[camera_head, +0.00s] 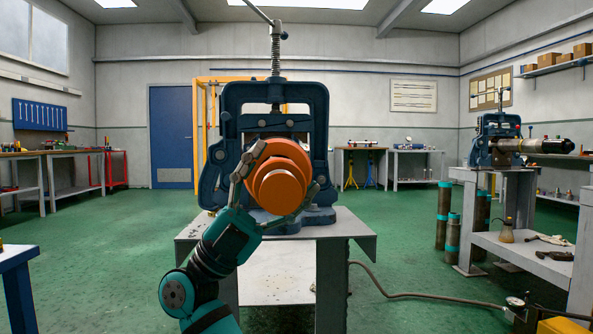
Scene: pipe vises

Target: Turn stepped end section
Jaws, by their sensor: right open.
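The orange stepped end section (284,180) faces me from the blue vise (318,100) in the middle of the camera_head view. Its round steps get smaller toward me. My right gripper (284,172) is open at this section. One finger lies along its left side, and the other runs below it to its lower right. I cannot tell whether the fingers touch it. The wrist and teal forearm come up from below. The rest of the pipe behind the vise is hidden. My left gripper is not in view.
The vise stands on a grey metal table (350,240), with a tall screw and handle (275,50) above it. A hose (420,295) crosses the green floor, which is mostly clear at left.

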